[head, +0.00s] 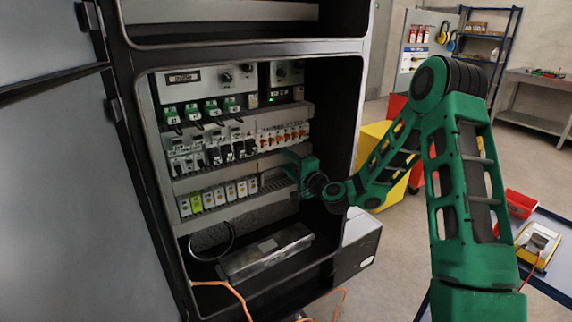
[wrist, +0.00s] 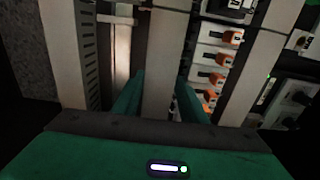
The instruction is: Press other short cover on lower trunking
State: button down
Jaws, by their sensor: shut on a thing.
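My gripper (head: 303,168) is inside the open cabinet, at the right end of the device rows. In the wrist view, my gripper (wrist: 160,98) has its two green fingers shut on a pale grey strip, the short cover (wrist: 166,62). The cover runs lengthwise between the fingers, beside the orange-handled breakers. I cannot tell whether it touches a trunking behind it. A trunking with open dark slots (wrist: 91,50) runs parallel to its left in the wrist view. In the head view, my gripper hides most of the cover, and slots show just left of and below the gripper (head: 275,186).
Orange-handled breakers (head: 283,136) sit close above my gripper. A row of pale modules (head: 217,196) is to its lower left. The cabinet's right wall is close to my wrist.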

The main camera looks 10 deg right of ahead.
jog(key=c, duration=1)
grip_release()
